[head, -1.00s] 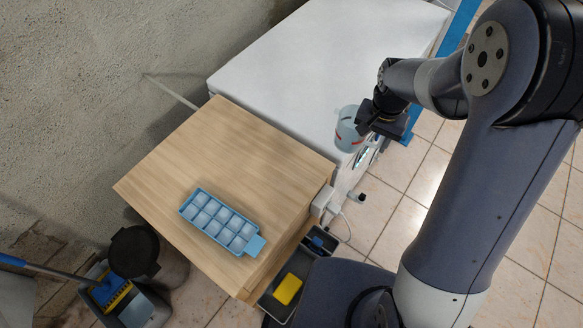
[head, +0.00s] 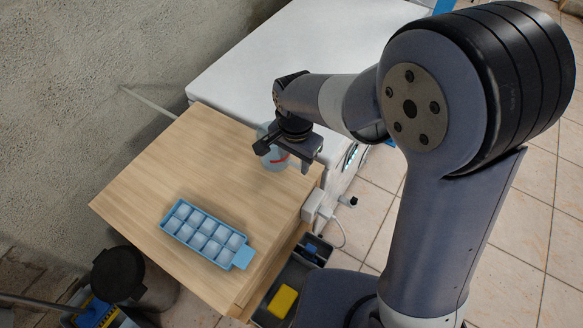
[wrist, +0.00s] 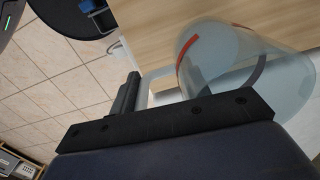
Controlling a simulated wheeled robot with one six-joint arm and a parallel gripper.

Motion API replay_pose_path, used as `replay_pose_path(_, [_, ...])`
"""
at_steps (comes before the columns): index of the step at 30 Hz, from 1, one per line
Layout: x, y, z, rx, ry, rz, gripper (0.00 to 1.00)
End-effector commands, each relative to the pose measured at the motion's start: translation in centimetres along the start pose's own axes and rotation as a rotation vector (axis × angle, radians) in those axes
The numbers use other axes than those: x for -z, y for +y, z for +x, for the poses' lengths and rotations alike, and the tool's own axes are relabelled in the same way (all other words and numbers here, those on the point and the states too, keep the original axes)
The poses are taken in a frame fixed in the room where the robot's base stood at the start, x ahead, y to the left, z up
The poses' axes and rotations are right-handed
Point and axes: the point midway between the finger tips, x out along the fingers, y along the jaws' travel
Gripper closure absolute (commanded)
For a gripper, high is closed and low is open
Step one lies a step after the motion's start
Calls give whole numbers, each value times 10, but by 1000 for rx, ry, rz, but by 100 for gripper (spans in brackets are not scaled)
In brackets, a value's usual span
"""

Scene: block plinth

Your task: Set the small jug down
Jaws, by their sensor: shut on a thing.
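The small jug (head: 272,158) is clear bluish plastic with red marks. In the head view it hangs in my gripper (head: 287,147) over the back right part of the wooden top (head: 190,150), near the white surface. In the wrist view the jug (wrist: 235,65) is at the upper right, with its handle at the jaws of my gripper (wrist: 140,95). My gripper is shut on the jug. The jug's base is partly hidden, and I cannot tell how far it is above the wood.
A blue ice cube tray (head: 205,234) lies on the front part of the wooden top. A white appliance top (head: 300,60) adjoins behind. A drawer with a yellow item (head: 283,301) is at the front right. The left of the wood is clear.

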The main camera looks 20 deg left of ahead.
Motion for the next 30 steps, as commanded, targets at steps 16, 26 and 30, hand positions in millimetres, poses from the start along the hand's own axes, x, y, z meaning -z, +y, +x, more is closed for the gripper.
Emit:
replay_pose_path(16, [0,0,46,2,1,-1,93])
replay_pose_path(26, [0,0,49,2,1,-1,52])
replay_pose_path(30, [0,0,49,1,1,-1,41])
